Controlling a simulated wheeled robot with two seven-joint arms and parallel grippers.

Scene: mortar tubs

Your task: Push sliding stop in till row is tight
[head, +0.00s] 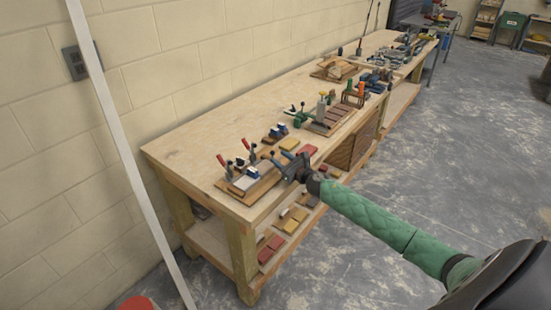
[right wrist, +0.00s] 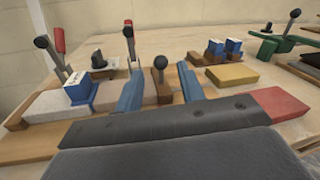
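The sliding stop is probably the small wooden block with a black ball knob (right wrist: 160,68) in the right wrist view. It stands between the two blue fingers of my right gripper (right wrist: 160,86), which are apart with gaps to the block. A pale grey row (right wrist: 42,106) lies along the board, left of the fingers. A blue block with a white top (right wrist: 78,88) sits on it. Whether the row has gaps is unclear. My left gripper is not in view.
Red-handled toggle clamps (head: 245,145) stand behind the row. A yellow block (right wrist: 232,75) and a red block (right wrist: 275,103) lie to the right on the workbench (head: 190,135). Several fixtures stand further along. The bench top's left end is clear.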

